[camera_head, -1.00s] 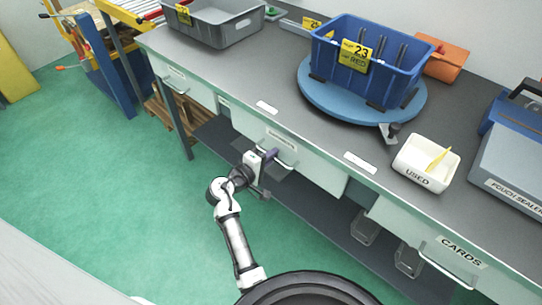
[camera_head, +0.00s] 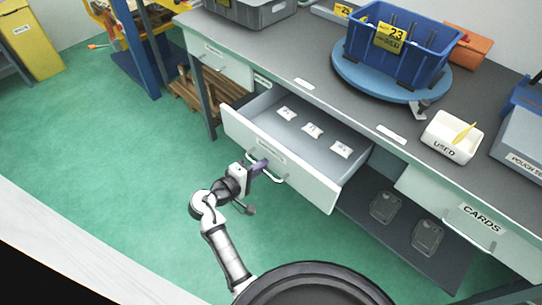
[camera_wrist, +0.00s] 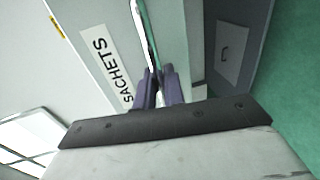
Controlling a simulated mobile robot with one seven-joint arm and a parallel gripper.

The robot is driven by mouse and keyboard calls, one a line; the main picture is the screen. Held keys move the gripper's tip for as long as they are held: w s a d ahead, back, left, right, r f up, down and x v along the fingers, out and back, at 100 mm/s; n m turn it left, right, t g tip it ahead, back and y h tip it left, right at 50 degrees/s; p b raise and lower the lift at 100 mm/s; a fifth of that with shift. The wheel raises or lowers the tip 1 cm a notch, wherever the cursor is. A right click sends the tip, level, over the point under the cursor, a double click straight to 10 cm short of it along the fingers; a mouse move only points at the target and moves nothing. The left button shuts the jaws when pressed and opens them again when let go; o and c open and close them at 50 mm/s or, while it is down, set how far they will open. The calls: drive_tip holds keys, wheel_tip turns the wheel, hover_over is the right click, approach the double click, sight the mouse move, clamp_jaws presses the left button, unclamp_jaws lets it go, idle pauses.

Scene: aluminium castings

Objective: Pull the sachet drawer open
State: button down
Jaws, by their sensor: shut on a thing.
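The sachet drawer (camera_head: 330,192) is pulled well out from under the bench in the head view. Three white sachets lie in it in a row: one near the back (camera_head: 286,113), one in the middle (camera_head: 312,130) and one at the right (camera_head: 341,149). My gripper (camera_head: 262,166) is at the drawer front, shut on the bar handle (camera_head: 279,181). In the wrist view the purple fingers (camera_wrist: 160,88) close around the handle (camera_wrist: 146,32), beside the label reading SACHETS (camera_wrist: 113,72).
The bench top holds a blue bin (camera_head: 398,48) on a blue turntable (camera_head: 350,82), a white USED tub (camera_head: 452,137) and a grey tray (camera_head: 262,14). A closed CARDS drawer (camera_head: 470,215) is at right. Green floor (camera_head: 110,180) is clear at left.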

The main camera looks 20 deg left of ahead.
drive_tip(key=f+v, duration=0.1)
drive_tip(key=v, duration=0.7)
drive_tip(key=shift+s+f+p, duration=0.3)
drive_tip(key=shift+f+p, duration=0.05)
drive_tip(key=c, duration=1.6)
unclamp_jaws()
drive_tip(key=shift+a, duration=0.1)
drive_tip(key=shift+s, duration=0.1)
drive_tip(key=b+v, duration=0.2)
drive_tip(key=v, duration=1.1)
drive_tip(key=shift+s+a+r+b, duration=0.1)
drive_tip(key=shift+s+b, duration=0.15)
drive_tip(key=shift+b, duration=0.1)
